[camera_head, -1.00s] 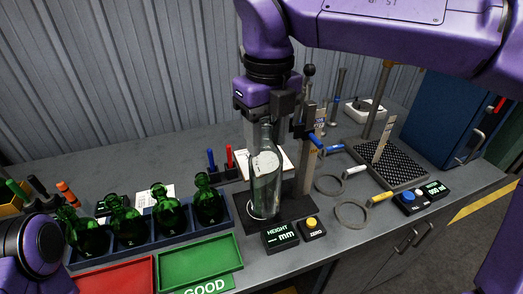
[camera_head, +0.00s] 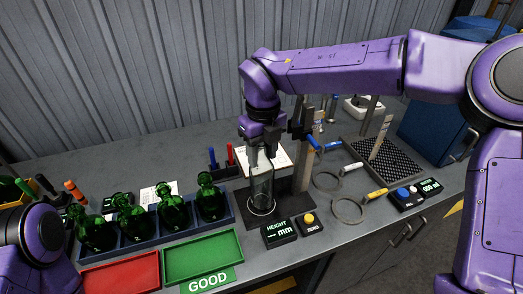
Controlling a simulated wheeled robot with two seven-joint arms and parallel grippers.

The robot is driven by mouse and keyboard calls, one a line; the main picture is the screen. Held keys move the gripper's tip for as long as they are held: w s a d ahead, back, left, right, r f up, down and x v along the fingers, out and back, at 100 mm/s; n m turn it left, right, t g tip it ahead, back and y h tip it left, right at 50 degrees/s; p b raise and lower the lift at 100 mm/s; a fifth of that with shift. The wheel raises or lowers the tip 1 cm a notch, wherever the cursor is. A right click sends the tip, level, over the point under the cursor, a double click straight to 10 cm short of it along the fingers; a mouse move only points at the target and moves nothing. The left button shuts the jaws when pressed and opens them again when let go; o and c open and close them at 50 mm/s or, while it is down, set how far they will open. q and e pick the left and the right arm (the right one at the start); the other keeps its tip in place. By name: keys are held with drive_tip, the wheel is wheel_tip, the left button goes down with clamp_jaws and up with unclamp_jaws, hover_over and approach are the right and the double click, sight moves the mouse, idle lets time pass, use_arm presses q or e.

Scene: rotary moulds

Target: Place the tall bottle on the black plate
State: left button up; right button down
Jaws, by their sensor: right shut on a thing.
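The tall clear glass bottle (camera_head: 262,189) stands upright over the black plate (camera_head: 296,191) of the height gauge, its lower end at a pale ring on the plate. Whether its base touches the plate is hard to tell. My right gripper (camera_head: 262,160) reaches down from above and is shut on the bottle's upper part, hiding its neck. My left gripper is not in view; only part of my left arm shows at the lower left.
Several green bottles (camera_head: 171,213) stand in a blue rack to the left. A red tray (camera_head: 122,273) and a green tray (camera_head: 203,258) lie in front. The height display (camera_head: 279,233) and zero button box (camera_head: 309,222) sit before the plate. Ring gauges (camera_head: 346,211) lie right.

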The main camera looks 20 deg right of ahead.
drive_tip(key=c, duration=0.5)
unclamp_jaws()
wheel_tip(320, 180, up, 12)
drive_tip(key=shift+b, duration=0.4)
